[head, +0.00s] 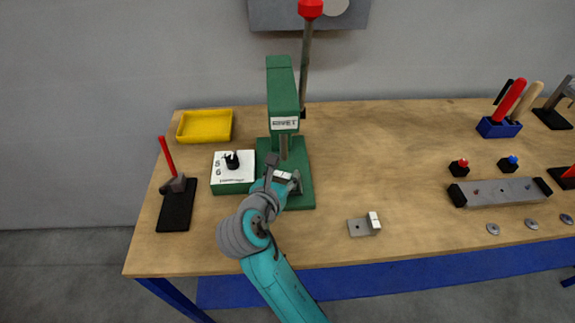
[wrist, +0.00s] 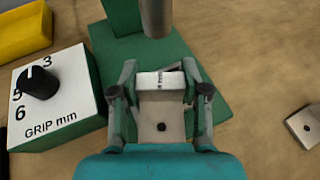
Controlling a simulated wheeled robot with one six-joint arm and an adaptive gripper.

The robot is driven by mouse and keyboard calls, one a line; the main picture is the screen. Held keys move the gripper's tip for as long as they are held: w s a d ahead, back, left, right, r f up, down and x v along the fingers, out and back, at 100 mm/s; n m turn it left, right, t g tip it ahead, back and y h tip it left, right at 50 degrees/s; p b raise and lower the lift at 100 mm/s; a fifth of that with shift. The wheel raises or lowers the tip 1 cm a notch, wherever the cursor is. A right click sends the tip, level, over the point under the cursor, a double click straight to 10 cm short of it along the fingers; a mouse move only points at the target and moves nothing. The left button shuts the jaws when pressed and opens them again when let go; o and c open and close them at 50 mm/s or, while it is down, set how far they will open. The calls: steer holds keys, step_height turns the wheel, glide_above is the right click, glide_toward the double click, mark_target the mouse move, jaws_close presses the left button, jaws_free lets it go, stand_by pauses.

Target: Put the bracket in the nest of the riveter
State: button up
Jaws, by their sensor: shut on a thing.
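The green riveter (head: 283,95) stands at the back of the bench, with a label reading RIVET, a red-knobbed lever and a green base plate (head: 304,190). My gripper (head: 284,182) is over the front of that base, shut on a metal bracket (wrist: 162,112). The bracket has a dark hole in its plate and a white upright end marked in mm. The fingers grip it from both sides, just in front of the riveter's round ram (wrist: 157,15). The nest is not clearly visible; I cannot tell whether the bracket touches the base.
A white box with a black dial (wrist: 40,83) marked GRIP mm stands close left of my gripper. A second bracket (head: 360,227) lies on the bench to the right. A yellow tray (head: 205,126) and a red-handled tool on a black pad (head: 176,205) are left.

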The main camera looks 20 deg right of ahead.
steer(key=w+d, duration=0.2)
steer(key=w, duration=0.1)
steer(key=shift+d+f, duration=0.1)
steer(key=shift+d, duration=0.3)
steer(key=shift+a+f, duration=0.15)
steer(key=shift+f, duration=0.05)
steer(key=shift+f, duration=0.4)
steer(key=shift+f, duration=0.15)
steer(key=o, duration=1.2)
steer(key=shift+o, duration=0.2)
